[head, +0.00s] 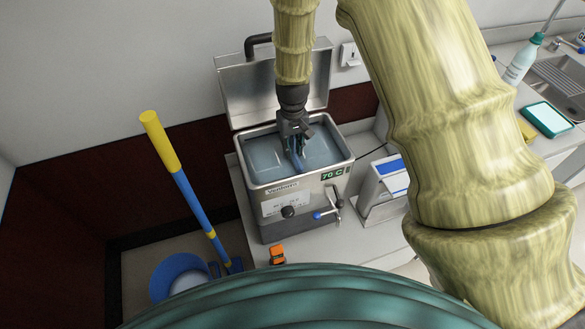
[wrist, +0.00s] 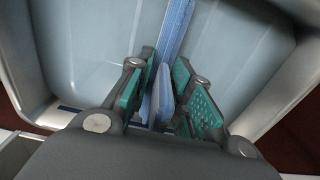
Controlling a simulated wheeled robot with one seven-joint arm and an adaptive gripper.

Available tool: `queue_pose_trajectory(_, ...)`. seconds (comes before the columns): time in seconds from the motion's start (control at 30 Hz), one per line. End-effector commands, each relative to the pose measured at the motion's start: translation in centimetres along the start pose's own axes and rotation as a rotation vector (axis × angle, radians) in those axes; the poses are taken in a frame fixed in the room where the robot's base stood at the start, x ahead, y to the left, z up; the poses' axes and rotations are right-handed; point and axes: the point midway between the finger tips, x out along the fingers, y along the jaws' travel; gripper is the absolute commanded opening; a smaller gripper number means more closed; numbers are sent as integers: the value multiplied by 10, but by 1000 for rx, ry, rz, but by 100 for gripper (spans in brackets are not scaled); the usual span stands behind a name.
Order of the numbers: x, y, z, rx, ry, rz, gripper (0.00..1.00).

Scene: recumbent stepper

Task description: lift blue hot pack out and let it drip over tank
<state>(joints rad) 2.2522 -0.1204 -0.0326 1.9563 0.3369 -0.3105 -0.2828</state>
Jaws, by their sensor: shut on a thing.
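The steel water tank (head: 262,181) stands on the counter with its lid (head: 252,88) raised at the back. A label on its front reads 70 C. My gripper (head: 297,143) points down into the tank's opening. In the wrist view my gripper (wrist: 160,105) has its green pads on either side of the blue hot pack (wrist: 174,40) and is shut on it. In the head view the blue hot pack (head: 297,160) shows as a narrow strip below the fingers, over or in the water. I cannot tell how much of it is under water.
A tap with a blue handle (head: 320,215) juts from the tank's front right. A white and blue box (head: 389,178) stands to the right. An orange object (head: 277,254) lies in front. A yellow and blue pole (head: 183,185) leans at left by a blue bucket (head: 180,276).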

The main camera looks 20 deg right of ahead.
Motion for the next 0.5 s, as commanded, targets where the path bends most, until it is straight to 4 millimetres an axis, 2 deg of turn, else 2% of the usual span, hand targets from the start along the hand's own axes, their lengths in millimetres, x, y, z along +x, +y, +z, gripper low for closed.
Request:
queue_pose_trajectory(0.27, -2, 0, -1, 0, 1, 0, 0)
queue_pose_trajectory(0.5, -18, 0, -1, 0, 4, 0, 0)
